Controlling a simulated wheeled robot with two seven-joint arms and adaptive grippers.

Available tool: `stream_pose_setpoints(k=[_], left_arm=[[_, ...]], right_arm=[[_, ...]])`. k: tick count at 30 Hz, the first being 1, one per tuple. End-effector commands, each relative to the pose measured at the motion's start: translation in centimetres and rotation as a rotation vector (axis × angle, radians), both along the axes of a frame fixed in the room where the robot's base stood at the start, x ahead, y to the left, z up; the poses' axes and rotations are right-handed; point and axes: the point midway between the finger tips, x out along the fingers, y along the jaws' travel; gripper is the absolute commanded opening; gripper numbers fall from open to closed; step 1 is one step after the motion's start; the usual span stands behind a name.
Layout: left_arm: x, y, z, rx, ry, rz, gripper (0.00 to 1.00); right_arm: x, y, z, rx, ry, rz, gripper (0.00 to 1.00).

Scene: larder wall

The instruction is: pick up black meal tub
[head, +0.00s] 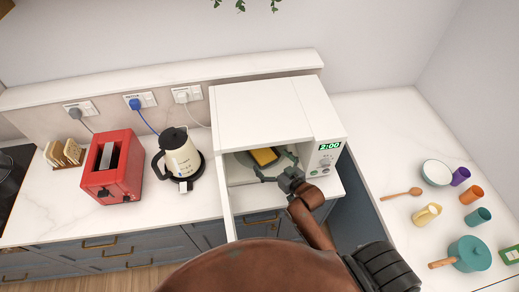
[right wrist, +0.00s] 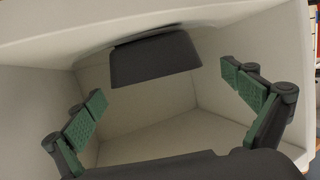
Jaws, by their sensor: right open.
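The black meal tub (right wrist: 155,60) is inside the open white microwave (head: 262,108). In the right wrist view it shows its plain dark side, in the upper middle. In the head view the tub (head: 264,156) shows a yellow top with a dark edge, partly hidden by the microwave's roof and my gripper. My right gripper (head: 275,170) reaches into the microwave opening from the front. Its green-padded fingers are spread wide, one to each side of the tub in the right wrist view, and nothing is between them. My left gripper is out of view.
The microwave walls (right wrist: 60,100) and roof close in around the gripper. A kettle (head: 180,155) and red toaster (head: 112,168) stand to the left. On the right counter are a teal pot (head: 469,254), white bowl (head: 436,173), wooden spoon (head: 402,194) and several cups.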

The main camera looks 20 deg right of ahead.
Motion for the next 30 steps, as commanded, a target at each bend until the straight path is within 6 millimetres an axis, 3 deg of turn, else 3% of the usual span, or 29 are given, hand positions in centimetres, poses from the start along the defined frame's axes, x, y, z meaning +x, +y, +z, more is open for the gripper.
stream_pose_setpoints(k=[9, 18, 26, 30], left_arm=[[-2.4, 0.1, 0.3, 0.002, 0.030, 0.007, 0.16], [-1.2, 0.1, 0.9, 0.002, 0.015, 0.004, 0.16], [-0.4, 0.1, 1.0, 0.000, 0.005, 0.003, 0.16], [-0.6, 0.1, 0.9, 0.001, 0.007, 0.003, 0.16]], right_arm=[[3.3, 0.4, -0.8, 0.001, -0.001, 0.003, 1.00], [6.9, 0.5, -2.0, 0.001, 0.000, 0.002, 1.00], [7.2, 0.4, -2.2, 0.000, 0.000, 0.000, 1.00], [7.1, 0.4, -2.2, 0.000, 0.000, 0.000, 0.92]])
